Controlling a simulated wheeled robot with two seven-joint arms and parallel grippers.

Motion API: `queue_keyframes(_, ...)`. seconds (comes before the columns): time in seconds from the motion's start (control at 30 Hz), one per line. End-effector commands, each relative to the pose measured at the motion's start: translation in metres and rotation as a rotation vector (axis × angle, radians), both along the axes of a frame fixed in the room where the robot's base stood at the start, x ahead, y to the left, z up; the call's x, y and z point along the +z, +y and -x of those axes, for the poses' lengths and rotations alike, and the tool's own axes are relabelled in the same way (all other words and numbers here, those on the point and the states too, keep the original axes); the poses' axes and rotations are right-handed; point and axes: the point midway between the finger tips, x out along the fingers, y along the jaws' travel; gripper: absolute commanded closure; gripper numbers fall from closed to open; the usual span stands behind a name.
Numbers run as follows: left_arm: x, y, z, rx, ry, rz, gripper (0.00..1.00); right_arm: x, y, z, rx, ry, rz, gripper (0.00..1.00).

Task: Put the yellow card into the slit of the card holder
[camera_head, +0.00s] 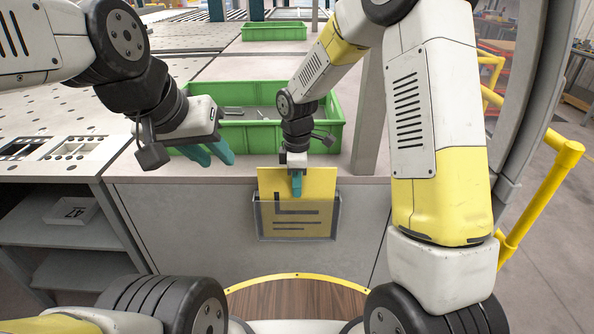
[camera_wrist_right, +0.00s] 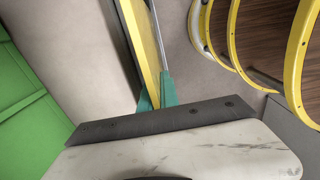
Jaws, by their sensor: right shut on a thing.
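The yellow card (camera_head: 318,182) is upright at the bench front, its top edge above the card holder (camera_head: 337,222). Its lower part, with dark printed lines, overlaps the grey holder and appears to sit behind its see-through front. My right gripper (camera_head: 296,186) is shut on the card's upper middle, pointing down. In the right wrist view the card (camera_wrist_right: 148,45) runs between the teal fingertips of the right gripper (camera_wrist_right: 155,92), with a grey edge close beside it. My left gripper (camera_head: 212,152) is open and empty, above the bench's front edge, left of the card.
A green bin (camera_head: 340,128) with metal parts stands on the bench behind the right gripper. Another green bin (camera_head: 275,32) is further back. A grey post (camera_head: 368,115) rises right of the near bin. Yellow railing (camera_head: 540,200) stands at the right.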

Motion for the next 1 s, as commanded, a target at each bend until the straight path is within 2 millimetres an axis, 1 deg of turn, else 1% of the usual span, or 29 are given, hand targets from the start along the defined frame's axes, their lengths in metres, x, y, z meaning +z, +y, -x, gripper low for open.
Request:
queue_keyframes(0.13, 0.000, 0.000, 0.000, 0.000, 0.000, 0.000, 0.70, -0.004, 0.000, 0.000, 0.000, 0.000, 0.000, 1.00)
queue_keyframes(0.43, 0.000, 0.000, 0.000, 0.000, 0.000, 0.000, 0.70, -0.004, 0.000, 0.000, 0.000, 0.000, 0.000, 1.00)
queue_keyframes(0.47, 0.000, 0.000, 0.000, 0.000, 0.000, 0.000, 0.70, -0.004, 0.000, 0.000, 0.000, 0.000, 0.000, 0.89)
queue_keyframes(0.5, 0.000, 0.000, 0.000, 0.000, 0.000, 0.000, 0.70, -0.004, 0.000, 0.000, 0.000, 0.000, 0.000, 0.81)
queue_keyframes(0.57, 0.000, 0.000, 0.000, 0.000, 0.000, 0.000, 0.70, -0.004, 0.000, 0.000, 0.000, 0.000, 0.000, 0.70)
queue_keyframes(0.87, 0.000, 0.000, 0.000, 0.000, 0.000, 0.000, 0.70, -0.003, 0.000, 0.000, 0.000, 0.000, 0.000, 0.70)
queue_keyframes(0.97, 0.000, 0.000, 0.000, 0.000, 0.000, 0.000, 0.70, 0.003, 0.000, -0.001, 0.000, -0.002, -0.001, 0.70)
queue_keyframes(1.0, 0.000, 0.000, 0.000, 0.000, 0.000, 0.000, 0.70, 0.008, 0.000, -0.001, 0.000, -0.003, -0.002, 0.70)
